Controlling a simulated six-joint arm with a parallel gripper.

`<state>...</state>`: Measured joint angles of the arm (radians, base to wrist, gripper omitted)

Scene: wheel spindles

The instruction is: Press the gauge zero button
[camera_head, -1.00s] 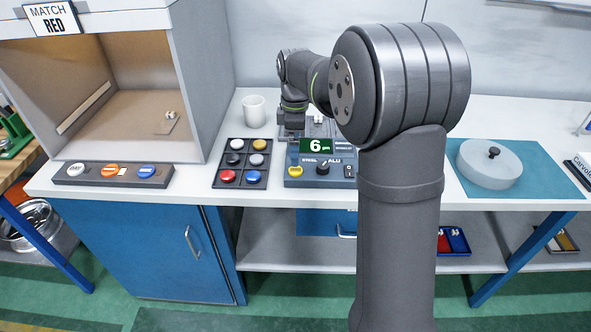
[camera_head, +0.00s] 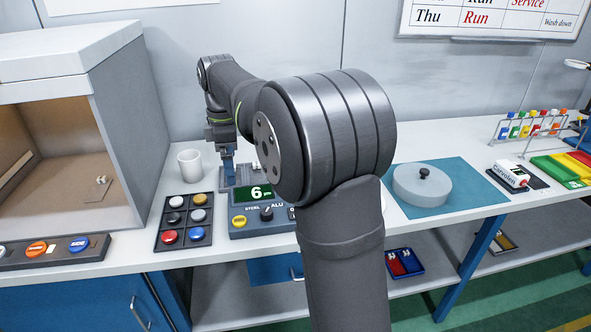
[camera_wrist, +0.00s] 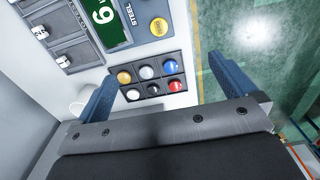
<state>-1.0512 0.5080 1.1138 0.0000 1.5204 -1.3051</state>
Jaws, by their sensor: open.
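The gauge (camera_head: 262,215) is a grey-blue box on the bench with a green display reading 6, a STEEL/ALU knob and a round yellow button (camera_head: 239,222) at its front left. In the wrist view the yellow button (camera_wrist: 159,27) shows beside the word STEEL, uncovered. My gripper (camera_head: 228,181) has blue fingers pointing down at the gauge's back left. In the wrist view my gripper (camera_wrist: 160,68) is open and empty, with the button beyond the fingertips. My arm hides the gauge's right side.
A black tray (camera_head: 184,227) of several coloured round pieces lies left of the gauge. A white cup (camera_head: 190,163) stands behind the tray. A grey booth (camera_head: 120,110) is at left. A round lidded disc (camera_head: 424,186) rests on a teal mat (camera_head: 475,187) at right.

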